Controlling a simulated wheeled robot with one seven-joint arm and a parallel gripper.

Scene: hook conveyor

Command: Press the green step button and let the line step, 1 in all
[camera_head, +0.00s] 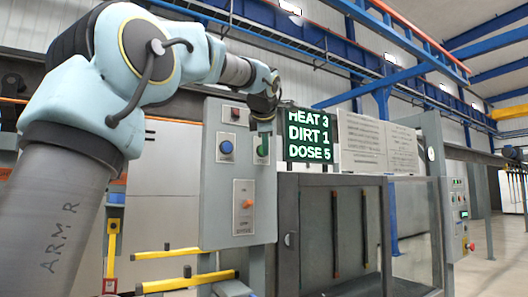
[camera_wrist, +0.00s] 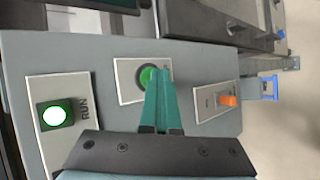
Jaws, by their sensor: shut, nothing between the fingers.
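The green step button (camera_wrist: 146,77) sits on a pale plate on the grey control panel (camera_head: 212,225). In the wrist view its round green face shows just left of my fingertips, which cover part of it. My gripper (camera_wrist: 160,72) is shut and empty, its two teal fingers together and pointing at the button. In the head view my gripper (camera_head: 264,128) is in front of the panel's upper right, by the green button's plate (camera_head: 262,150). I cannot tell whether the tips touch the button.
A lit green-white RUN lamp (camera_wrist: 54,116) and an orange switch (camera_wrist: 228,100) are on the same panel. A blue button (camera_head: 226,147) is left of the green one. A display (camera_head: 309,136) reads HEAT 3, DIRT 1, DOSE 5. Yellow-topped rails (camera_head: 165,253) stand below the panel.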

